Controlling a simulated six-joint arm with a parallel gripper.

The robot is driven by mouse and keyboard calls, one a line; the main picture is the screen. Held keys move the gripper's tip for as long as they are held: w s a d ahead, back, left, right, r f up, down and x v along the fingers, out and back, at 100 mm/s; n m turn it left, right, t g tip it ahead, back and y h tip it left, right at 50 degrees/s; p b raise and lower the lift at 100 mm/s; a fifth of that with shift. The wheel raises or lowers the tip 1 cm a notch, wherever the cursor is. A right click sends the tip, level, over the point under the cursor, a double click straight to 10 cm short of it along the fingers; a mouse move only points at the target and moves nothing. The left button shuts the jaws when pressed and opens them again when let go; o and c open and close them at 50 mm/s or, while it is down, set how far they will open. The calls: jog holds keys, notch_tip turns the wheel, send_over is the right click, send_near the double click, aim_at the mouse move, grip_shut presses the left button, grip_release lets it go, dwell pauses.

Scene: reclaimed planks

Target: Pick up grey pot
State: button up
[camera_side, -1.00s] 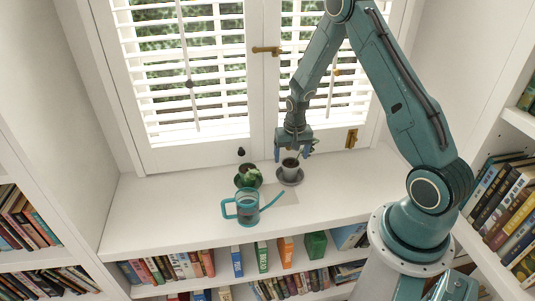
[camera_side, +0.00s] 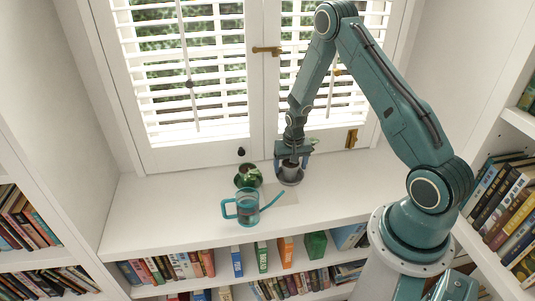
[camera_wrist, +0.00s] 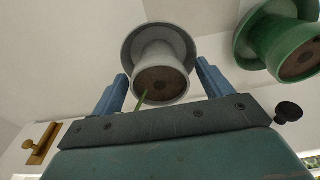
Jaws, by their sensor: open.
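The grey pot (camera_wrist: 161,65) stands upright on a grey saucer (camera_wrist: 132,43) in the wrist view, with brown soil and a thin green shoot in it. In the side view the grey pot (camera_side: 290,172) sits on the white sill, its top partly hidden by my gripper. My gripper (camera_side: 294,162) is over it and points down. In the wrist view my gripper (camera_wrist: 160,78) is open, with one blue finger on each side of the pot. A gap shows between each finger and the pot.
Shutters (camera_side: 200,70) stand behind. The sill's left part is clear.

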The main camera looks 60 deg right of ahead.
dwell(0.4)
jog(key=c, duration=1.3)
jog(key=shift+r, duration=0.15)
notch_tip(320, 180, up, 20)
jog(key=shift+f, duration=0.1)
dwell(0.6)
jog(key=shift+r, duration=1.5)
jog(key=shift+c, duration=0.2)
jog(key=shift+f, duration=0.15)
notch_tip(320, 180, down, 19)
jog(key=m, duration=0.6)
jog(key=shift+g, duration=0.3)
